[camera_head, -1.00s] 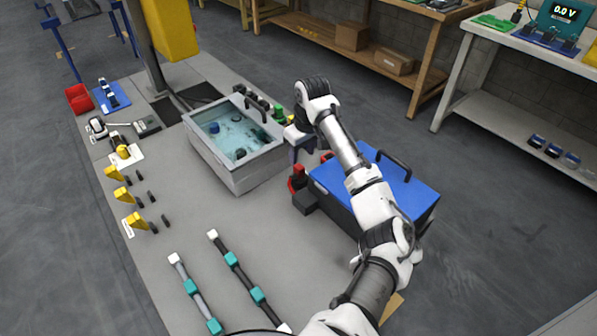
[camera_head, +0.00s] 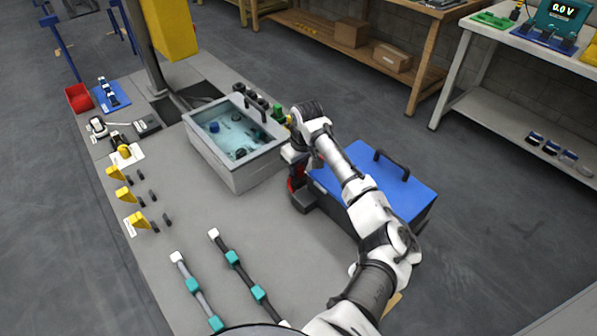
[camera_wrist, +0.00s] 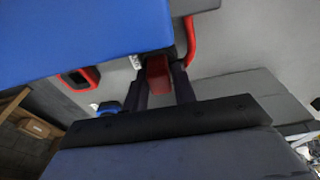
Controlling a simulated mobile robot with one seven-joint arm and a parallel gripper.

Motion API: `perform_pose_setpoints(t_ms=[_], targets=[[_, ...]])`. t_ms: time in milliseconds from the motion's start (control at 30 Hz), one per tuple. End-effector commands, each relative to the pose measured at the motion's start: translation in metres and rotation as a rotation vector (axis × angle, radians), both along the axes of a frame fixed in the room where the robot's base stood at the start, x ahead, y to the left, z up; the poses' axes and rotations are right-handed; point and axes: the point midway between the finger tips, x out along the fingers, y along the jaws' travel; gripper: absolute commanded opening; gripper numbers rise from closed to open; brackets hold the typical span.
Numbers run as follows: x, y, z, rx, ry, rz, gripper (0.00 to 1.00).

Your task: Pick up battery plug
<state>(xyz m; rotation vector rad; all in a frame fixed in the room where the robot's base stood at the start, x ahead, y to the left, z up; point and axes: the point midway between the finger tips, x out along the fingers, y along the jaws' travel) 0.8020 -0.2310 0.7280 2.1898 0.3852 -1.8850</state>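The red battery plug (camera_wrist: 158,74) stands beside the blue-topped battery box (camera_head: 356,176). In the head view only a sliver of red (camera_head: 292,184) shows beneath my wrist. My gripper (camera_wrist: 163,82) points down at the plug, and its two dark fingers are apart, one on each side of the red block. I see no clear sign that they press on it. The blue lid also fills the upper left of the wrist view (camera_wrist: 80,35).
A grey water tub (camera_head: 237,178) stands just left of my gripper. A black handle (camera_head: 391,164) rises from the blue lid. Two rods with teal clamps (camera_head: 238,260) lie in front. The grey platform between has free room.

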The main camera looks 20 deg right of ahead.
Motion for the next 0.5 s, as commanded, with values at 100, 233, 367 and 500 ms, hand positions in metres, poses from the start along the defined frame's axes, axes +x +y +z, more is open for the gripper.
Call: perform_pose_setpoints(t_ms=[100,233,367,500], targets=[[0.0,0.0001,0.0003,0.0,0.0,0.0,0.11],[0.0001,0.0,0.0005,0.0,0.0,0.0,0.0],[0.0001,0.0,0.0005,0.0,0.0,0.0,0.0],[0.0003,0.0001,0.0029,0.0,-0.001,0.0,0.0]])
